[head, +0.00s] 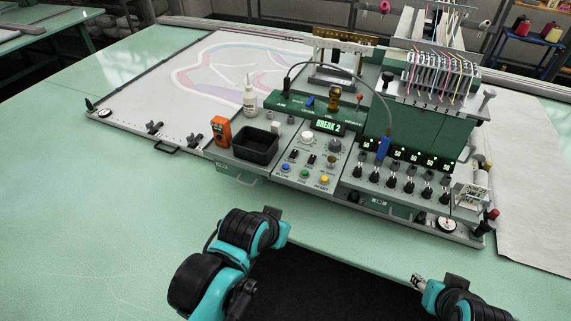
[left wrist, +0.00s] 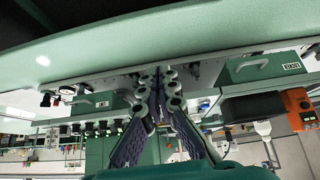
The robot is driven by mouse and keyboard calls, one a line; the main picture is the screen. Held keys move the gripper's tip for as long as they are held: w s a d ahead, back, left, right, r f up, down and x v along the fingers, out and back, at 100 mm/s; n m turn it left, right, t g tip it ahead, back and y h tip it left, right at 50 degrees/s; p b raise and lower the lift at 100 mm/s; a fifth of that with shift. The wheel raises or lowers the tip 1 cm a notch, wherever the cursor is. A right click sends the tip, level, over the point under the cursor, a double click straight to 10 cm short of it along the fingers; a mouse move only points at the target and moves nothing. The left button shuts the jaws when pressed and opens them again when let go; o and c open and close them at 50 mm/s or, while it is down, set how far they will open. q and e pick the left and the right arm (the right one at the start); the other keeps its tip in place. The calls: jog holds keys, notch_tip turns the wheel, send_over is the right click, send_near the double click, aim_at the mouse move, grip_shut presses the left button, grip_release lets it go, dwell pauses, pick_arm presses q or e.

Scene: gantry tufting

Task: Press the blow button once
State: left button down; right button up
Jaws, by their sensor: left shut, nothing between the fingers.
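The blow button is the small blue button (head: 285,167) at the front left of the control panel (head: 312,160), with a label below that appears to read BLOW. A green button (head: 304,174) and a yellow button (head: 324,180) sit to its right. My left gripper (left wrist: 158,80) is shut and empty in the left wrist view. In the head view my left arm ends in front of the console, below and apart from the blue button; its fingertips are not clear there. My right gripper (head: 419,282) shows only partly at the lower right, and its fingers cannot be made out.
A display (head: 328,127) reads BREAK 2. A black tray (head: 256,146), an orange device (head: 221,131) and a white bottle (head: 250,101) stand left of the buttons. Several knobs line the right side. The green table (head: 110,220) is clear at front left.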

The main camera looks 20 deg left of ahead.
pick_arm(q)
jog(key=w+a+r+n+h+p, duration=0.1)
jog(key=w+a+r+n+p, duration=0.2)
jog(key=w+r+p, duration=0.7)
jog(key=r+n+t+h+p, duration=0.2)
jog(key=p, duration=0.3)
send_over(284, 167)
jog(key=shift+f+b, duration=0.2)
jog(key=shift+b, duration=0.1)
notch_tip(284, 167, down, 9)
jog(key=b, duration=0.7)
dwell(0.3)
jog(key=shift+f+b, duration=0.3)
jog(key=shift+b, duration=0.25)
